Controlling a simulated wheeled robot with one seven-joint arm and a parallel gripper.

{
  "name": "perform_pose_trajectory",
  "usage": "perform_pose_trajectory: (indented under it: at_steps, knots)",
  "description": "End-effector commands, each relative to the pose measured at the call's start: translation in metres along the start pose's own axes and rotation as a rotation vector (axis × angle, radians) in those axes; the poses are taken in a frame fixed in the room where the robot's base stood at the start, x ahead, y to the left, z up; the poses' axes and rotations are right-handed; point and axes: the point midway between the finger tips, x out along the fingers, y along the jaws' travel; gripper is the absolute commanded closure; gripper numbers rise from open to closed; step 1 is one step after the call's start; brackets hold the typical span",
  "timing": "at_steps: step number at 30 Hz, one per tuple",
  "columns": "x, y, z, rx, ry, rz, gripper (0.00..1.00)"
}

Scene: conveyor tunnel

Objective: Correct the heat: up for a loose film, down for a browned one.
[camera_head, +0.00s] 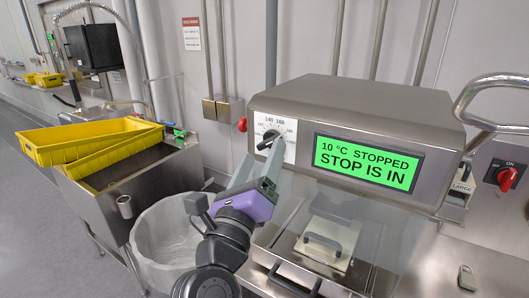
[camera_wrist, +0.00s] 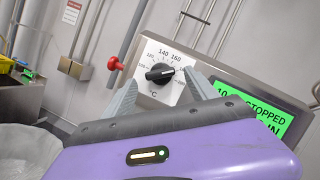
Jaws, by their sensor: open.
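The heat dial (camera_head: 268,137) is a black bar knob on a white plate marked in °C, at the left of the steel machine's front. It also shows in the wrist view (camera_wrist: 160,73), with 140 and 160 above it; which end of the bar points cannot be told. The green display (camera_head: 367,164) reads "10 °C STOPPED" and "STOP IS IN". My gripper (camera_head: 262,153) is open and empty just in front of the dial. In the wrist view its fingers (camera_wrist: 161,78) stand either side of the knob, apparently not touching it. No film is clearly visible.
A red button (camera_head: 242,124) is at the machine's left side. A red rotary switch (camera_head: 507,178) is on the right wall. A lined bin (camera_head: 165,240) and a steel stand with yellow crates (camera_head: 85,141) are at left.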

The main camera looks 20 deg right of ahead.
Motion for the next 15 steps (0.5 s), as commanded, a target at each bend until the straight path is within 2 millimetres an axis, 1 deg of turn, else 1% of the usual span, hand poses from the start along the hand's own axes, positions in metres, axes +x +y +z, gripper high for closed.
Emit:
perform_pose_trajectory:
  at_steps: [1,6,10,15]
  knots:
    - [-0.011,0.003,-0.001,-0.001,-0.002,0.003,0.33]
    - [-0.035,0.002,-0.001,0.0,-0.001,0.002,0.33]
    - [-0.045,0.001,-0.001,-0.001,-0.001,0.001,0.33]
    - [-0.048,0.0,-0.001,0.0,0.001,0.0,0.33]
